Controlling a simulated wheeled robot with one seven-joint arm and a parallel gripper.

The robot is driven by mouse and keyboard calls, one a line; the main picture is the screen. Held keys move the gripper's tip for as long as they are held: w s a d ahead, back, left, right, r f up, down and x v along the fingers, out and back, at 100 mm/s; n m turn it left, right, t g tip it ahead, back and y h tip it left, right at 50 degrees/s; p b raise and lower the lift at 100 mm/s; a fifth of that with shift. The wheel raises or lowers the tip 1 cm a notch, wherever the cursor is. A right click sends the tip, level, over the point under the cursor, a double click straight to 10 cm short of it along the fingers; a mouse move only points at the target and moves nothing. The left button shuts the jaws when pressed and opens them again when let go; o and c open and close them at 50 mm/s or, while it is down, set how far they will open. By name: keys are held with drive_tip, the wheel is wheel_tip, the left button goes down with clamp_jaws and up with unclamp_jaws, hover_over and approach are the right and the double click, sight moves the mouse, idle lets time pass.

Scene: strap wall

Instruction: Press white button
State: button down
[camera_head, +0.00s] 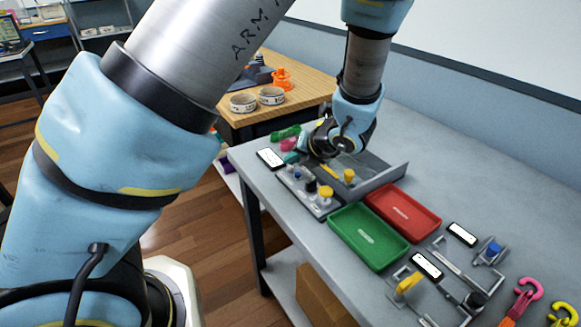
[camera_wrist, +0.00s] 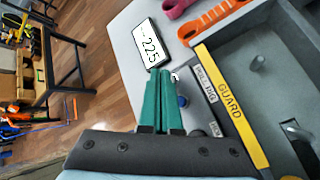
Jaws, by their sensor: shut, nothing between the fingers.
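My gripper (camera_wrist: 160,75) has teal fingers that are pressed together with nothing between them. In the head view my gripper (camera_head: 292,157) is low over the far end of the button panel (camera_head: 318,204).
A yellow guard bar (camera_wrist: 232,108) runs along the panel's right side. In the head view, green (camera_head: 368,238) and red (camera_head: 402,212) trays sit nearer, with hooks and displays at the right. The table edge is close at the left.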

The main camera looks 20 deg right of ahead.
sight(293, 173)
drive_tip(key=shift+f, duration=0.4)
idle(0.4)
drive_tip(key=shift+r, duration=0.1)
drive_tip(key=shift+r+p, duration=0.6)
drive_tip(key=shift+r, duration=0.15)
wheel_tip(293, 173, up, 5)
drive_tip(key=p, duration=0.4)
drive_tip(key=shift+p, duration=0.4)
idle(0.6)
